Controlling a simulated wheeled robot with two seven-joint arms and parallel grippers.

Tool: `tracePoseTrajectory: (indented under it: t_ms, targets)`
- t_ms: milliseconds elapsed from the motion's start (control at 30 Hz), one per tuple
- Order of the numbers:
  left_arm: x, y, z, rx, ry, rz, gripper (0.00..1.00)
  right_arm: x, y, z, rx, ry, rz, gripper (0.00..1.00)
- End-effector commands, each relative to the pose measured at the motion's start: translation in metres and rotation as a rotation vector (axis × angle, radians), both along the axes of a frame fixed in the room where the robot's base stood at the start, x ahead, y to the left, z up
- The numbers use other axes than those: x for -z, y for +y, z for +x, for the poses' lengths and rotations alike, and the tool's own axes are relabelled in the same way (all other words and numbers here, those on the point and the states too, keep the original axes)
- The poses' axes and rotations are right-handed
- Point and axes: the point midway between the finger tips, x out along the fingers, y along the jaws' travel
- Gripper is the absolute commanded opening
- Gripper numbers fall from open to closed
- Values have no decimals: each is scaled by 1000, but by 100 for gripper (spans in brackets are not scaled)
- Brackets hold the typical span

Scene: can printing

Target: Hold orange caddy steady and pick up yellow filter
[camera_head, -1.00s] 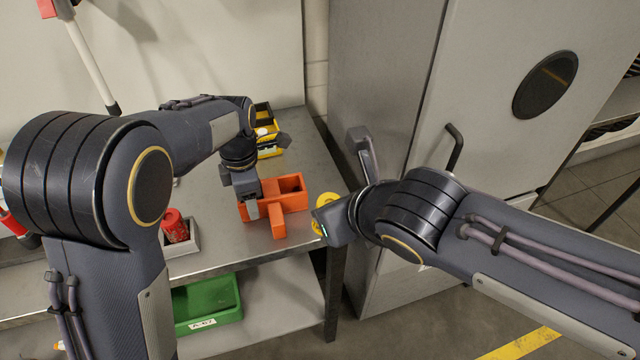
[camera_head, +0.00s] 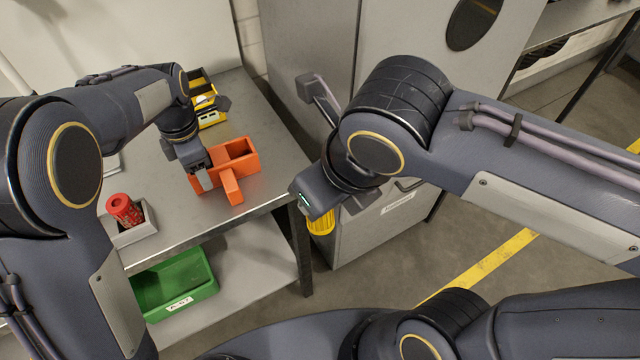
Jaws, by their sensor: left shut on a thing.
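The orange caddy (camera_head: 236,168) stands on the metal table near its right edge. My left gripper (camera_head: 203,182) is shut on the caddy's left end. The yellow filter (camera_head: 321,222) is a ribbed cylinder hanging below my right gripper (camera_head: 314,208), beyond the table's right edge and clear of the tabletop. My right gripper appears shut on the filter; its fingers are mostly hidden by its own body.
A yellow bin (camera_head: 212,118) stands behind the caddy. A red can (camera_head: 123,208) sits in a grey holder (camera_head: 135,236) at the left. A green bin (camera_head: 185,283) is on the lower shelf. A grey cabinet (camera_head: 385,225) stands right of the table (camera_head: 262,118).

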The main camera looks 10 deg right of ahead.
Motion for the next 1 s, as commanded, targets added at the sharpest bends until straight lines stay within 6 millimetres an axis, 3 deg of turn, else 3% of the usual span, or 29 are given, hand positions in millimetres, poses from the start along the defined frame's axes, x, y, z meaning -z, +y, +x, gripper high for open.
tracePoseTrajectory:
  t_ms: [100,133,300,667,1000]
  targets:
    - [-1,0,0,0,-1,-1,24,0,0,0,0,-1,0,0]
    - [-1,0,0,0,-1,-1,62,0,0,0,0,-1,0,0]
    - [-1,0,0,0,-1,-1,84,0,0,0,0,-2,1,0]
    - [-7,0,1,0,-3,-1,84,0,0,0,0,-2,0,0]
    - [-72,0,1,1,-6,-3,84,0,0,0,0,-2,0,0]
